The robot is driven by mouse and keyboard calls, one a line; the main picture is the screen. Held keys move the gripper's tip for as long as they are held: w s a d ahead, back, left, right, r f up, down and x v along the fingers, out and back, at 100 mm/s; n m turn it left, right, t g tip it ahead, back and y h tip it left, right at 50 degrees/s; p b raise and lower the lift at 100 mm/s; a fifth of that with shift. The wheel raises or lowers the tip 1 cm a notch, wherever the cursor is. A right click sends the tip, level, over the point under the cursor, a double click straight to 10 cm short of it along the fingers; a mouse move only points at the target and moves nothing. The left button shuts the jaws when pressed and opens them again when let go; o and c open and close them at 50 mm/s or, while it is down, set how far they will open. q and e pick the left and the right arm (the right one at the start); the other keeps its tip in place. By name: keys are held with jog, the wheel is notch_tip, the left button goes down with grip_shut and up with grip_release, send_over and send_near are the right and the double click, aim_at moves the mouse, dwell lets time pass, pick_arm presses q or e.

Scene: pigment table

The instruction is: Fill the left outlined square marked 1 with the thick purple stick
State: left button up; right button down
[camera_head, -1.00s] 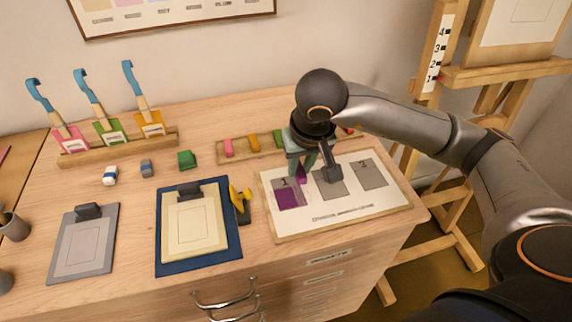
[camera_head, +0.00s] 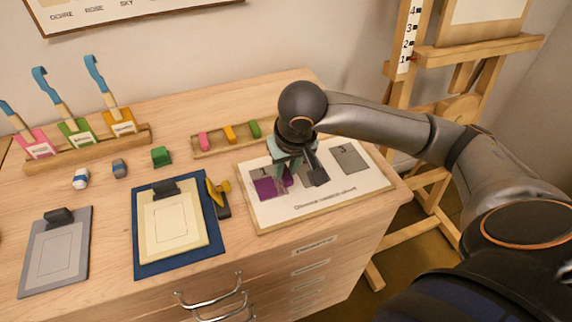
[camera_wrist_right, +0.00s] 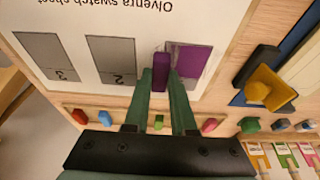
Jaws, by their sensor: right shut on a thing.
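The thick purple stick (camera_wrist_right: 160,72) is held upright between the fingers of my right gripper (camera_wrist_right: 161,84), which is shut on it. In the head view the gripper (camera_head: 297,172) is over the swatch sheet (camera_head: 318,206), and the stick (camera_head: 288,178) shows beside the right edge of square 1. Square 1 (camera_head: 265,188) is the left one and has purple over much of it; its upper part with the number looks grey. The purple patch also shows in the wrist view (camera_wrist_right: 191,60). Whether the stick touches the sheet is unclear. My left gripper is out of view.
Grey square 2 (camera_wrist_right: 111,60) and square 3 (camera_head: 349,158) lie to the right on the sheet. A rack (camera_head: 214,148) of pink, orange and green sticks lies behind. A yellow-and-black tool (camera_head: 218,197) and blue board (camera_head: 140,255) lie left of the sheet.

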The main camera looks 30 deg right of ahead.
aim_at(272, 185)
jog(key=shift+f+b, duration=0.95)
jog(key=shift+b, duration=0.1)
dwell(0.4)
jog(key=shift+a, duration=0.1)
jog(key=shift+w+a+r, duration=0.1)
jog(key=shift+w+a, duration=0.1)
jog(key=shift+a, duration=0.45)
jog(key=shift+w+a+r, duration=0.1)
jog(key=shift+w+a, duration=0.05)
jog(key=shift+a, duration=0.5)
jog(key=shift+f+b, duration=0.25)
jog(key=shift+b, duration=0.2)
jog(key=shift+s+d+f+b, duration=0.1)
jog(key=shift+s+d+b, duration=0.15)
jog(key=shift+d, duration=0.45)
jog(key=shift+s+d+b, duration=0.15)
jog(key=shift+d+b, duration=0.15)
jog(key=shift+d, duration=0.35)
jog(key=shift+w+a+r, duration=0.1)
jog(key=shift+w+a, duration=0.1)
jog(key=shift+a, duration=0.5)
jog(key=shift+w+a+r, duration=0.1)
jog(key=shift+w+a, duration=0.05)
jog(key=shift+a, duration=0.5)
